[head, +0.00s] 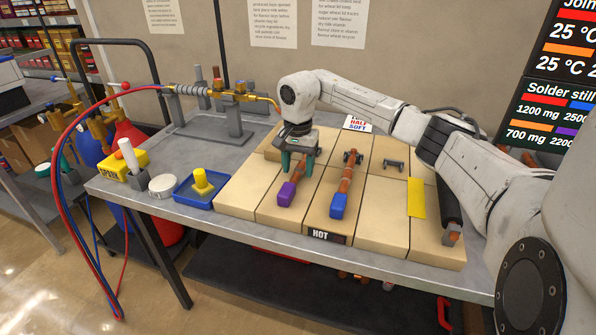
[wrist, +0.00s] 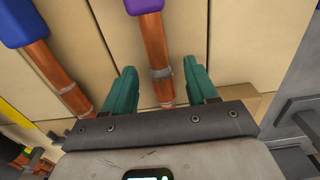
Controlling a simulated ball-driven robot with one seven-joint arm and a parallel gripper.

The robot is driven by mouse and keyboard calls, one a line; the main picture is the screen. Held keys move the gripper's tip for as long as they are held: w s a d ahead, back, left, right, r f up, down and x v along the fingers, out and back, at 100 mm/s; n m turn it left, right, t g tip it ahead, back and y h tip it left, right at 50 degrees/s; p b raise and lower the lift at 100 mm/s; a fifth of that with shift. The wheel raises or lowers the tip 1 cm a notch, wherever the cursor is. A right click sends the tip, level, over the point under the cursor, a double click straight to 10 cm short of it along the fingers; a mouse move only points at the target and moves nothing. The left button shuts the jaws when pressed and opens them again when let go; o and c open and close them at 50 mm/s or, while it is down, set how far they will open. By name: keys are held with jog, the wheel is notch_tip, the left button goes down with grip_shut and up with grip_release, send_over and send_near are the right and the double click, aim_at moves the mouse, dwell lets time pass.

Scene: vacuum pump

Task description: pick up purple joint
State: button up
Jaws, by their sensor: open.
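The purple joint (head: 286,193) lies on the tan blocks left of the blue-ended joint. It is a copper pipe with a purple end, and its far part is hidden by my gripper in the head view. In the wrist view its purple end (wrist: 143,6) is at the top edge, and its copper pipe (wrist: 156,50) runs down between my fingers. My gripper (head: 298,161) is over the pipe with its green fingers pointing down. In the wrist view my gripper (wrist: 165,88) is open, one finger on each side of the pipe, with gaps visible on both sides.
A blue-ended joint (head: 338,205) lies to the right on the tan blocks (head: 376,230). A torch (head: 215,90) stands on a grey stand behind. A blue tray (head: 188,193) holding a yellow piece, a white disc (head: 162,186) and a yellow box (head: 125,167) are at left.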

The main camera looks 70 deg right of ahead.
jog(key=shift+f, duration=0.45)
grip_shut()
jog(key=shift+r, duration=0.1)
dwell(0.4)
